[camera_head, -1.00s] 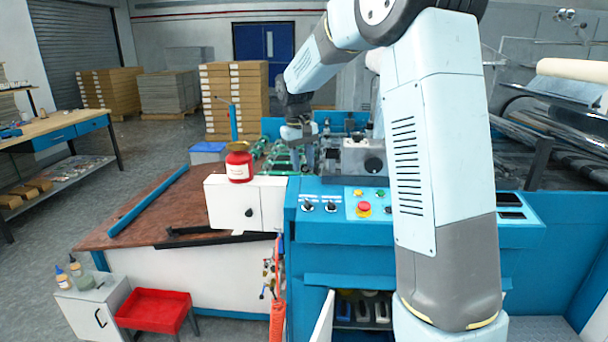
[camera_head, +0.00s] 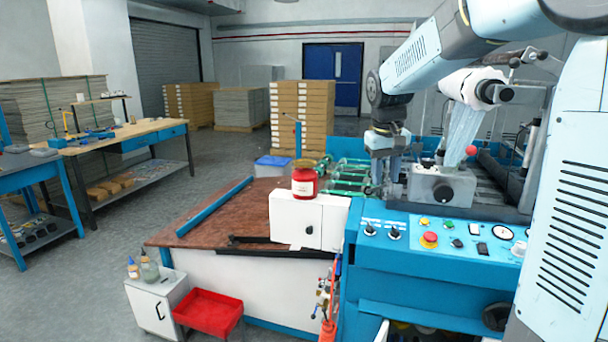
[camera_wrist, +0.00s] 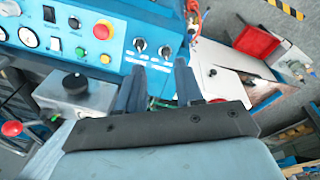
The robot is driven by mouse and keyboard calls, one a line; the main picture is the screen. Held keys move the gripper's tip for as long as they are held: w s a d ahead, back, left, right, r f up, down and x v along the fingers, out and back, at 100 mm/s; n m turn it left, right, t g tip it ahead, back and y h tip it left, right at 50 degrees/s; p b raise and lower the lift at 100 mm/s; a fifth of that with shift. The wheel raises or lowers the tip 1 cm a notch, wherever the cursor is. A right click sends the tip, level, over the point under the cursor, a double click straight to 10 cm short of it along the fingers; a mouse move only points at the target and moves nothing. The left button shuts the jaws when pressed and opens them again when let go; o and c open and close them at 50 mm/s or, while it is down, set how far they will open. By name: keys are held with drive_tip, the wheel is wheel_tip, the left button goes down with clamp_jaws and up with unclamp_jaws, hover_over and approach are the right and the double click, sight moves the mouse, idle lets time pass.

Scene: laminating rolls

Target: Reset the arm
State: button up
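My arm reaches in from the upper right of the head view, its wrist bent downward. My gripper (camera_head: 380,190) hangs above the back edge of the blue laminating machine (camera_head: 440,262), beside a grey metal box with a black knob (camera_head: 440,186). In the wrist view, the two dark fingers of my gripper (camera_wrist: 160,72) stand apart with nothing between them, so it is open and empty. Beyond the fingertips in that view lies the blue control panel (camera_wrist: 115,30) with its knobs and red button. In the head view, the fingertips are small and partly lost against the machine.
A red jar (camera_head: 304,183) stands on a white cabinet (camera_head: 305,220) left of the panel. A red tray (camera_head: 208,313) and small bottles are at lower left. A workbench (camera_head: 115,138) and stacked boxes (camera_head: 303,112) stand farther back.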

drive_tip(key=s+d+m+t+y, duration=0.1)
drive_tip(key=s+t, duration=0.3)
drive_tip(key=s, duration=2.3)
drive_tip(key=shift+d+m, duration=0.4)
drive_tip(key=shift+d, duration=0.4)
drive_tip(key=shift+d+f, duration=0.1)
